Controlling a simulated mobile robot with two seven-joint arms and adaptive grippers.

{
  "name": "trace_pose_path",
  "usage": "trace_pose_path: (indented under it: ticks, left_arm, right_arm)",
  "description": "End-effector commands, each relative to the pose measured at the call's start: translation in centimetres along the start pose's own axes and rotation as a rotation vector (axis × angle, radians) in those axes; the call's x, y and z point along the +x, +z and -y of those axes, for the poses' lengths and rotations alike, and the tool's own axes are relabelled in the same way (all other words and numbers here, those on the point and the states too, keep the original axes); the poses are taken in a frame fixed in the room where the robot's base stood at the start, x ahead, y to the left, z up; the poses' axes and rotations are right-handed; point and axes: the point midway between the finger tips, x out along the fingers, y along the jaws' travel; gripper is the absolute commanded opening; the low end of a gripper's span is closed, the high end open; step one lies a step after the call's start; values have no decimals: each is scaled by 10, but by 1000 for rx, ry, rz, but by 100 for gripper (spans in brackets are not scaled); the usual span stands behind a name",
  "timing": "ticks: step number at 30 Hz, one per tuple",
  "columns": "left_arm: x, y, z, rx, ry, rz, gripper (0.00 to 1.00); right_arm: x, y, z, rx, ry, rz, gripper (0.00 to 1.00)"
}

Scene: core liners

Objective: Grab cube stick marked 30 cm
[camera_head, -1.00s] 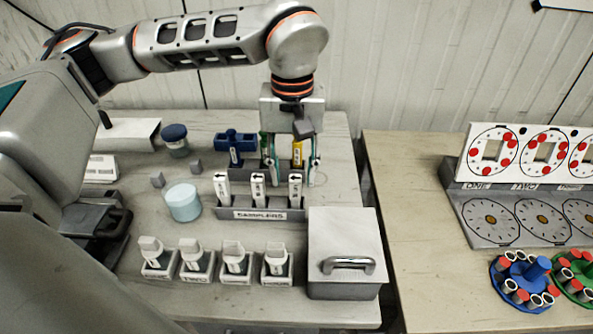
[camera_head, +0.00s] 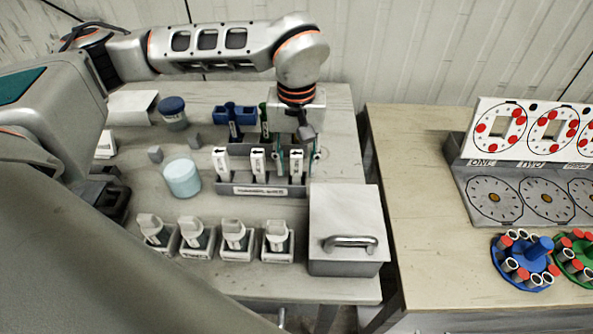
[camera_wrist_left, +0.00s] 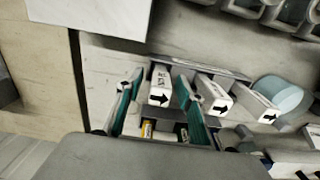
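Three white square sticks with black arrows stand upright in a grey rack (camera_head: 262,190) labelled as samplers: left (camera_head: 221,163), middle (camera_head: 258,162) and right (camera_head: 297,163). Their length marks are too small to read. My left gripper (camera_head: 299,158) is open at the right stick. In the left wrist view, the open teal-padded fingers (camera_wrist_left: 160,108) stand on either side of this right stick (camera_wrist_left: 160,85), apparently with gaps. The middle stick (camera_wrist_left: 215,97) and left stick (camera_wrist_left: 257,107) are beyond one finger. My right gripper is not in view.
Behind the rack stands a blue holder (camera_head: 240,117) with a green stick (camera_head: 265,118) nearby. A grey lidded box (camera_head: 344,225) is close on the right. Several white-handled items, including one (camera_head: 277,235), line the front. A light-blue cylinder (camera_head: 182,178) stands left of the rack.

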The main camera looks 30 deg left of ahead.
Motion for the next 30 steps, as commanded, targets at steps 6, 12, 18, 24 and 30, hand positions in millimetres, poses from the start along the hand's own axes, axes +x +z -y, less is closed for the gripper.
trace_pose_path:
  ticks: [6,12,18,24,30]
  left_arm:
    - [0,0,0,0,1,-1,38]
    - [0,0,0,0,1,-1,0]
    - [0,0,0,0,1,-1,0]
    - [-3,0,0,-1,1,-1,0]
    - [-23,-1,-1,-1,3,-5,0]
  right_arm:
    - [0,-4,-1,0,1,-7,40]
    - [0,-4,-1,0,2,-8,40]
    - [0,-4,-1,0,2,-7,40]
    - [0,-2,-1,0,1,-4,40]
    - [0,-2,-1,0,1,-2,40]
